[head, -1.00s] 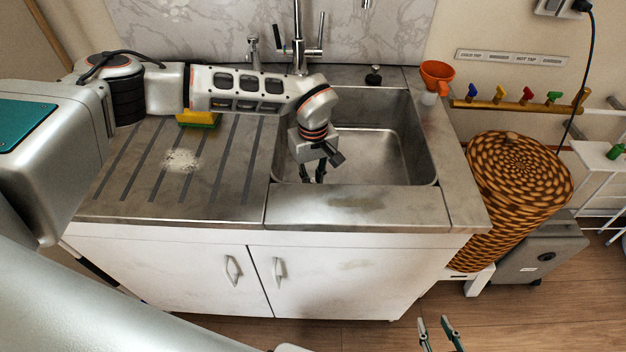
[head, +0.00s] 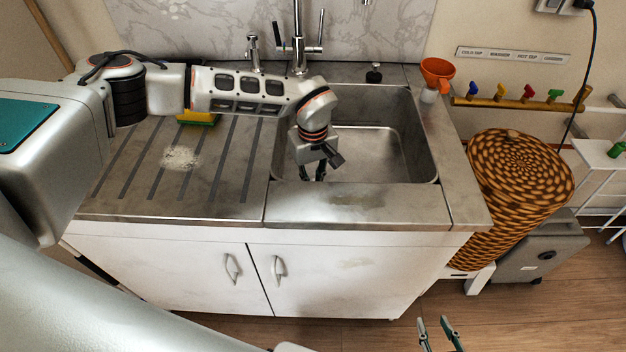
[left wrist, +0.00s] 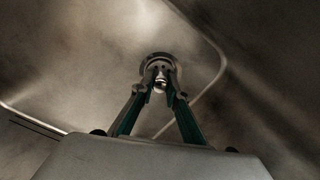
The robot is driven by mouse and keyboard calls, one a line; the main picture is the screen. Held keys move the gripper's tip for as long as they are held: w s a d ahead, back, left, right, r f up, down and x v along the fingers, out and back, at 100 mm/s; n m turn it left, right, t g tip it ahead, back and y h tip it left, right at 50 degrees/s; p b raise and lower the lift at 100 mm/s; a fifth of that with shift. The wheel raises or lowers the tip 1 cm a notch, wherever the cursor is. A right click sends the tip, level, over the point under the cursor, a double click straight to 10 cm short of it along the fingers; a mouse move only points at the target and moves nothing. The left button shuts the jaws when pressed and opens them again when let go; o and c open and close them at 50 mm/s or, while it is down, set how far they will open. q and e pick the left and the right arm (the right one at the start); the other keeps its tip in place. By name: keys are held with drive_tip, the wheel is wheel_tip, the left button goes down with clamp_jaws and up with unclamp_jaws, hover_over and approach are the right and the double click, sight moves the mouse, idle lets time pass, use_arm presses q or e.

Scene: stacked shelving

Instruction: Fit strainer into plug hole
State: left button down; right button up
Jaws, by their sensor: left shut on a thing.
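My left gripper (head: 313,176) reaches down into the sink basin (head: 385,150), close to its near wall. In the left wrist view its fingers (left wrist: 163,88) are close together, shut on a small shiny metal piece (left wrist: 160,83), which looks like the strainer's knob. A round metal rim (left wrist: 158,62) shows around and beyond the fingertips. I cannot tell whether this rim is the strainer or the plug hole, or whether the strainer is seated. The head view hides the fingertips' contact. My right gripper (head: 438,333) is open and empty, low in front of the cupboard.
A tap (head: 298,45) stands behind the basin. A black plug (head: 374,73) and an orange funnel (head: 437,75) are on the back and right rim. A sponge (head: 199,118) and white powder (head: 180,158) lie on the drainer. A wicker basket (head: 520,190) stands right.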

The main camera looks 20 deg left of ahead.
use_arm(q)
drive_tip(key=shift+f, duration=0.55)
drive_tip(key=c, duration=1.9)
unclamp_jaws()
wheel_tip(320, 180, up, 12)
